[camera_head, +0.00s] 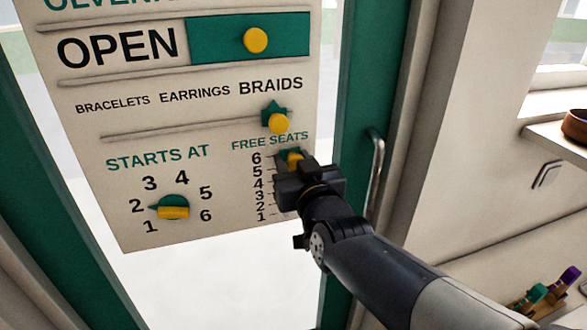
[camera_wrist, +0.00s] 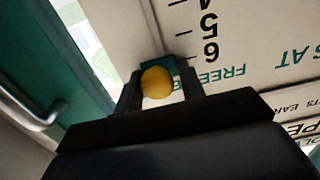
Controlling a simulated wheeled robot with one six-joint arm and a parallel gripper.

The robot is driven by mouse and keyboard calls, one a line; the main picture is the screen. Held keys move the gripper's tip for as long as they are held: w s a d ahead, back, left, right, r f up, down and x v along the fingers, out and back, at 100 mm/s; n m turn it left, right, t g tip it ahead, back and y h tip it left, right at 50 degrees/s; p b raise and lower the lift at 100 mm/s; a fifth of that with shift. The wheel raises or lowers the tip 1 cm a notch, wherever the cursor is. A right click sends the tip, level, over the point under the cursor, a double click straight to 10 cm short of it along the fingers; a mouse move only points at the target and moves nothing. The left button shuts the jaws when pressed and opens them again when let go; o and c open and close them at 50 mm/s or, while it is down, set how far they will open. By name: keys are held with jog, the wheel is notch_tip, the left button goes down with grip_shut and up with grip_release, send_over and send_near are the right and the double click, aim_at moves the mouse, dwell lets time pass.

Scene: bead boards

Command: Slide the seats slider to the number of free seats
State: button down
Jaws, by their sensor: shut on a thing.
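The seats slider has a yellow knob (camera_head: 294,157) on a teal pointer, at the top of the FREE SEATS scale (camera_head: 258,185), beside the 6. My gripper (camera_head: 296,168) is shut on this knob and hides part of the slider and its track. In the wrist view, the yellow knob (camera_wrist: 157,82) sits between the two dark fingers of my gripper (camera_wrist: 159,88), with the teal pointer behind it close to the 6 mark. The board (camera_head: 110,215) hangs on a teal-framed glass door. No free seats are in view.
Other yellow knobs are the STARTS AT dial (camera_head: 173,212), the BRAIDS slider (camera_head: 278,123) and the OPEN slider (camera_head: 256,40). A metal door handle (camera_head: 375,165) stands just right of my gripper. A shelf with a brown bowl (camera_head: 575,126) is at far right.

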jog(key=c, duration=1.3)
grip_release()
jog(key=shift+d+r, duration=0.1)
jog(key=shift+r, duration=0.15)
jog(key=shift+c, duration=0.2)
jog(key=shift+o, duration=1.2)
jog(key=shift+d, duration=0.2)
jog(key=shift+a, duration=0.1)
jog(key=v, duration=1)
jog(key=shift+s+p, duration=0.3)
jog(key=shift+s, duration=0.05)
jog(key=shift+w, duration=0.1)
